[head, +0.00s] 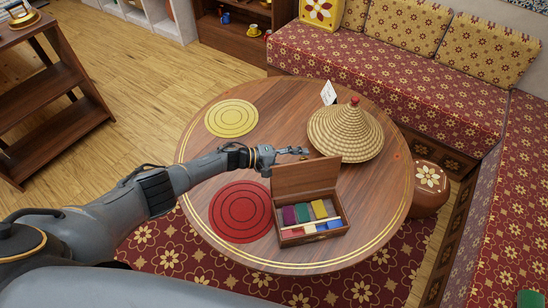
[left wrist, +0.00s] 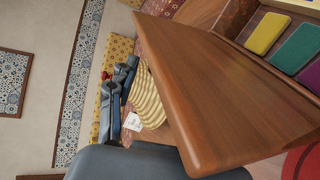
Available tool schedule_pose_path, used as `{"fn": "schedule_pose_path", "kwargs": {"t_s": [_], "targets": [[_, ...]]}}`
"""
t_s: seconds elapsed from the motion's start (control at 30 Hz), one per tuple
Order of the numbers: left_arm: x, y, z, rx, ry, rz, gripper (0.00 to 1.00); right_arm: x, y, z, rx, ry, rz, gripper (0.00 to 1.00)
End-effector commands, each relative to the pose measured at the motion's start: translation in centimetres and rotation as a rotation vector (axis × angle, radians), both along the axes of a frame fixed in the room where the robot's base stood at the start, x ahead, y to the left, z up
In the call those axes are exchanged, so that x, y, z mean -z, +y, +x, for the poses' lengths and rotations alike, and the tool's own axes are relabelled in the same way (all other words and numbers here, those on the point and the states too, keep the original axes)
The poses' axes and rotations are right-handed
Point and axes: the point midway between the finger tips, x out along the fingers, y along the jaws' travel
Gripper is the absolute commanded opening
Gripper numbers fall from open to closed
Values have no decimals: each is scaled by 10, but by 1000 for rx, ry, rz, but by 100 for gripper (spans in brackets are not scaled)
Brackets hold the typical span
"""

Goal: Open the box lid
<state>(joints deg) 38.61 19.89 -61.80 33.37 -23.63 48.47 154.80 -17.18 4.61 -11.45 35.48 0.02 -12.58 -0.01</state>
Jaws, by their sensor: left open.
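The wooden box (head: 316,236) stands on the round table with its lid (head: 306,176) raised steeply at the back edge. Coloured blocks and a pale stick show inside. My left gripper (head: 296,151) is open and empty, just behind the raised lid near its top edge. In the left wrist view the lid (left wrist: 210,85) fills the middle, with the open gripper (left wrist: 115,92) at its left. I cannot tell whether a finger touches the lid. My right gripper is not in view.
The round table (head: 200,150) also carries a woven conical cover (head: 345,132), a white card (head: 328,92), a yellow mat (head: 231,118) and a red mat (head: 240,212). The cover stands close to the gripper's right. A patterned sofa (head: 390,75) lies beyond.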

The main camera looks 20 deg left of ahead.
Motion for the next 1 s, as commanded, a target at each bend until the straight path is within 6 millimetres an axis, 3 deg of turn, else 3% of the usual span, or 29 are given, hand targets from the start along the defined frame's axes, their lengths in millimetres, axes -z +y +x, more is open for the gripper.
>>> {"fn": "schedule_pose_path", "kwargs": {"t_s": [0.3, 0.5, 1.0], "targets": [[-16, 53, -28, -1, 3, 3, 50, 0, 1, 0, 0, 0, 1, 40], [-24, 77, -41, -1, 3, 1, 50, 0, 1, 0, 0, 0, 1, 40], [-28, 86, -46, 0, 2, 0, 50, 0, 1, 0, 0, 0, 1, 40]]}}
